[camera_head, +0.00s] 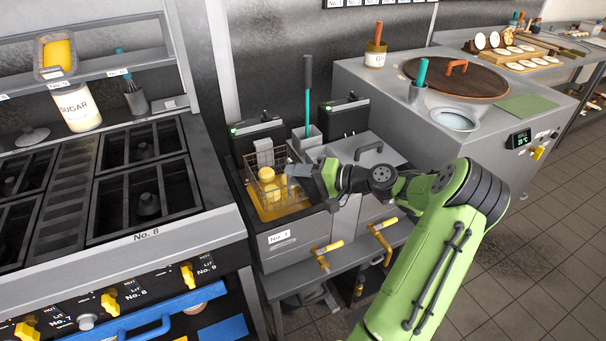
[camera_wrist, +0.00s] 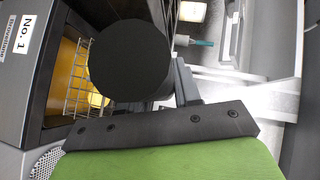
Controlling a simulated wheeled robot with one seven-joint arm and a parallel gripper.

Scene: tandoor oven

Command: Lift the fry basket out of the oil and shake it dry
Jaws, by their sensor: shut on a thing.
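The wire fry basket (camera_head: 252,163) stands at the left fryer well, its upper wires above the well's rim. It holds yellow food pieces (camera_head: 268,183). Yellow oil (camera_head: 265,213) shows in the No. 1 fryer (camera_head: 290,236). I cannot tell how deep the basket's bottom sits. My gripper (camera_head: 298,181) is at the basket's right front side, shut on its handle, which the gripper hides. In the wrist view the basket wires (camera_wrist: 77,80) show over the oil (camera_wrist: 63,72), partly behind a large black round part; the fingertips are not clear there.
A second fryer well (camera_head: 372,150) with a lidded top stands right of the basket. A dark upright handle (camera_head: 308,95) rises behind. The stove (camera_head: 140,200) is close on the left, the tandoor counter (camera_head: 440,110) on the right. Yellow taps (camera_head: 328,250) stick out in front.

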